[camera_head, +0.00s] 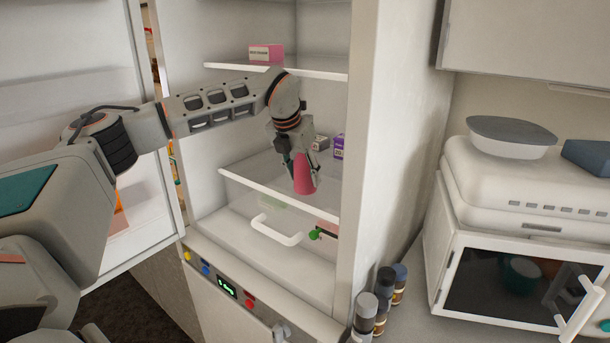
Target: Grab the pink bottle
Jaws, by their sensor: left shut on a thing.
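The pink bottle (304,177) is inside the open fridge, near the front edge of the middle shelf (280,190). My left arm reaches in from the left. My left gripper (302,165) points down and is shut on the bottle, with its fingers on both sides. The fingers and wrist hide the bottle's upper part. I cannot tell whether its base touches the shelf. My right gripper is not in view.
A purple box (339,147) and a small white carton stand behind the gripper. A pink box (266,54) sits on the upper shelf. The fridge's right wall (385,130) is close. Several jars (365,312) stand at lower right.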

